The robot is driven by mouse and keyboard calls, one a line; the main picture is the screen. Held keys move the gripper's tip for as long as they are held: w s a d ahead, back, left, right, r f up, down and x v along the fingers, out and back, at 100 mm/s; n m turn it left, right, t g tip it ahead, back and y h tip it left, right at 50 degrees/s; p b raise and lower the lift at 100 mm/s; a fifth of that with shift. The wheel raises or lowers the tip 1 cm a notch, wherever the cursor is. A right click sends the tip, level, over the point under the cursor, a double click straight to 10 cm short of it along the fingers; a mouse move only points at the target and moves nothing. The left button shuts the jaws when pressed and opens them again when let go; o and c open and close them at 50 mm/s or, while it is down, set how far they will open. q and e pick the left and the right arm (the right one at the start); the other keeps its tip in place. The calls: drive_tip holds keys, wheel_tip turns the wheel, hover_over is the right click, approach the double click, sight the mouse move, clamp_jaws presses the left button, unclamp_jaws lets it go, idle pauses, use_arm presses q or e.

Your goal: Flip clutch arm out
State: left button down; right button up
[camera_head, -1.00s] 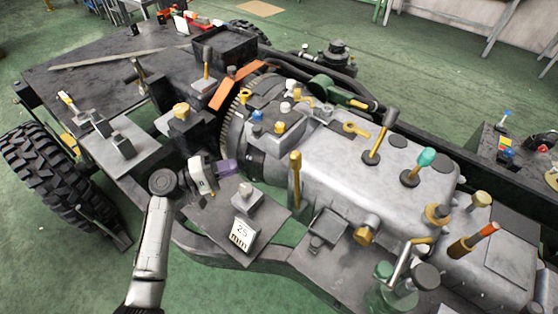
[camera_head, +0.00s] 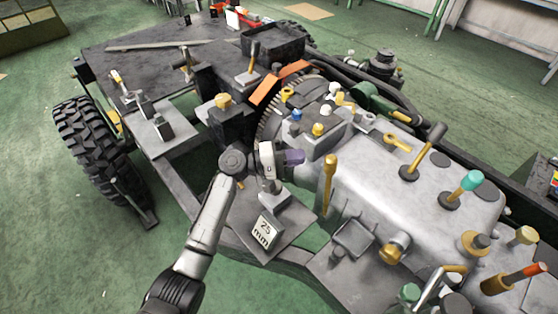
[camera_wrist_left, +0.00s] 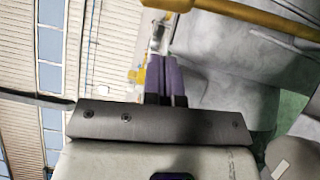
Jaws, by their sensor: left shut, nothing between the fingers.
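A yellow upright lever (camera_head: 329,182), which looks like the clutch arm, stands at the near side of the grey gearbox housing (camera_head: 375,185). My left gripper (camera_head: 296,157) has purple fingers, pressed together with nothing between them. In the head view it is just left of the lever's upper end, with a small gap in the picture. In the left wrist view the closed fingers (camera_wrist_left: 170,75) point up, and a yellow bar (camera_wrist_left: 262,18) crosses the upper right. I cannot tell whether fingers and bar touch. My right gripper is out of view.
A plate with a block marked "25 mm" (camera_head: 265,231) lies below my left gripper. Several knobs and levers, including a teal-topped one (camera_head: 471,181), rise from the gearbox. An orange bracket (camera_head: 265,90) is behind. Green floor (camera_head: 60,230) is free at left.

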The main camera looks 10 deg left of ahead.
use_arm(q)
drive_tip(key=d, duration=0.1)
drive_tip(key=s+d, duration=0.1)
drive_tip(key=d, duration=0.2)
drive_tip(key=shift+s+d+r, duration=0.2)
drive_tip(key=shift+r, duration=0.05)
